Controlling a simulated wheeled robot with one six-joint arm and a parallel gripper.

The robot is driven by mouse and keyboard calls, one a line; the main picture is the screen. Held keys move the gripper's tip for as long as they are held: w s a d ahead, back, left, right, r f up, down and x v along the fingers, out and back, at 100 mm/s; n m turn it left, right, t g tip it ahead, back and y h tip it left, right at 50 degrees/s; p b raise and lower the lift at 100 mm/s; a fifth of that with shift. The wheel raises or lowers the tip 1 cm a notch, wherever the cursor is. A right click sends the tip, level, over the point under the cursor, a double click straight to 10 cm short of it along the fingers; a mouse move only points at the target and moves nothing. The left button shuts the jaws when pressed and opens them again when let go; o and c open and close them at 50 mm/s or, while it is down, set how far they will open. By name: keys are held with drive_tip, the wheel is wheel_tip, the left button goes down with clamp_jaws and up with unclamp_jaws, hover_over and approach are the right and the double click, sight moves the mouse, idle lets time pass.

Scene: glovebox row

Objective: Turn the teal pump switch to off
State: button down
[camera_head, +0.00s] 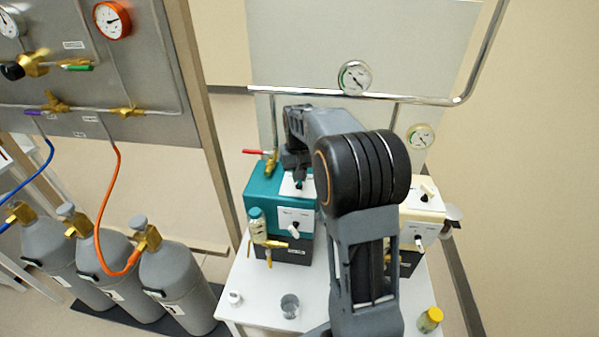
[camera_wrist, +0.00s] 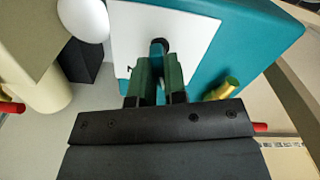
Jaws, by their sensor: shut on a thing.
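The teal pump (camera_head: 262,188) stands on the white table, left of my arm. It also shows in the wrist view (camera_wrist: 215,55), with a white switch plate (camera_wrist: 190,27) on its top. My gripper (camera_head: 298,178) reaches down over this plate. In the wrist view its two green fingers (camera_wrist: 158,82) are shut on a small dark teal switch knob (camera_wrist: 158,46) at the plate. The fingers hide much of the knob and any marks beside it, so I cannot read its setting. A second white plate with a white lever (camera_head: 294,230) is on the pump's front.
A cream pump (camera_head: 423,208) stands to the right, partly behind my arm. A red-handled brass valve (camera_head: 270,160) rises behind the teal pump. A small bottle (camera_head: 257,225), a glass (camera_head: 290,306) and a yellow-lidded jar (camera_head: 430,318) are nearby. Grey gas cylinders (camera_head: 178,278) stand left.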

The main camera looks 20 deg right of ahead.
drive_tip(key=shift+n, duration=0.8)
drive_tip(key=c, duration=1.2)
unclamp_jaws()
drive_tip(key=shift+o, duration=0.2)
wheel_tip(320, 180, up, 14)
drive_tip(key=p, duration=0.1)
drive_tip(key=shift+f, duration=0.1)
